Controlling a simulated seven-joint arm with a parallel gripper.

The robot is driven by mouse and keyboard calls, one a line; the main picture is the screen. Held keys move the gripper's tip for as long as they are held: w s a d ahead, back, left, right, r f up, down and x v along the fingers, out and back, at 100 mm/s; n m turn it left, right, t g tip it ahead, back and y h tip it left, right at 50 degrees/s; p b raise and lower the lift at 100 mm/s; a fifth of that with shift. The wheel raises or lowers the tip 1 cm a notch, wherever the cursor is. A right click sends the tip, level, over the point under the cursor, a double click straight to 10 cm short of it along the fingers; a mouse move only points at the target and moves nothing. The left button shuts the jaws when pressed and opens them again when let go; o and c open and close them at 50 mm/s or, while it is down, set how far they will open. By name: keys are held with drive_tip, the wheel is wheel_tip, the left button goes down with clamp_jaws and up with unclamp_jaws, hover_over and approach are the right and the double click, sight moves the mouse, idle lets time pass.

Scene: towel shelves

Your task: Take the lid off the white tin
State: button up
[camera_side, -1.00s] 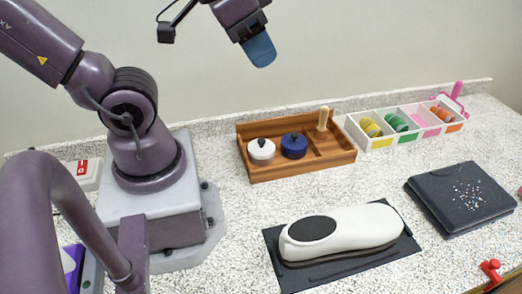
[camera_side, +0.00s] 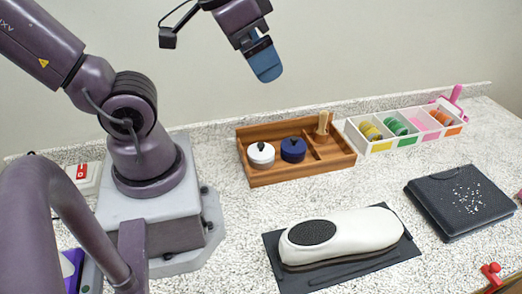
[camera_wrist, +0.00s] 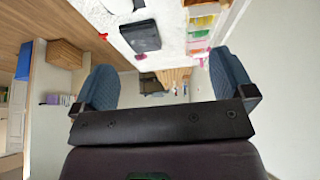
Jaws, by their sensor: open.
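The white tin (camera_side: 261,155) stands upright in the left part of a wooden tray (camera_side: 300,173). Its lid (camera_side: 261,148) is on it and has a small black knob on top. A dark blue tin (camera_side: 293,150) stands just to its right. My gripper (camera_side: 266,66) is high above the counter, well above the tray and apart from it. In the wrist view its two blue fingers (camera_wrist: 165,82) are spread wide with nothing between them.
A white box (camera_side: 405,128) with coloured rolls stands right of the tray. A wooden peg piece (camera_side: 324,124) rises from the tray's right part. A white shoe-like object (camera_side: 345,235) lies on a black mat in front. A black pad (camera_side: 460,203) lies at right.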

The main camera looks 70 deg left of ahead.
drive_tip(key=w+a+f+n+g, duration=0.3)
drive_tip(key=a+f+n+g, duration=0.3)
drive_tip(key=f, duration=0.5)
drive_tip(key=n, duration=0.4)
hover_over(261, 144)
wheel_tip(261, 144, down, 7)
drive_tip(key=shift+t, duration=0.3)
wheel_tip(261, 144, down, 7)
drive_tip(key=shift+w+d+f, duration=0.1)
drive_tip(key=shift+f, duration=2.55)
drive_tip(key=shift+c, duration=0.5)
drive_tip(key=c, duration=0.8)
drive_tip(key=shift+c, duration=0.2)
drive_tip(key=shift+r, duration=0.1)
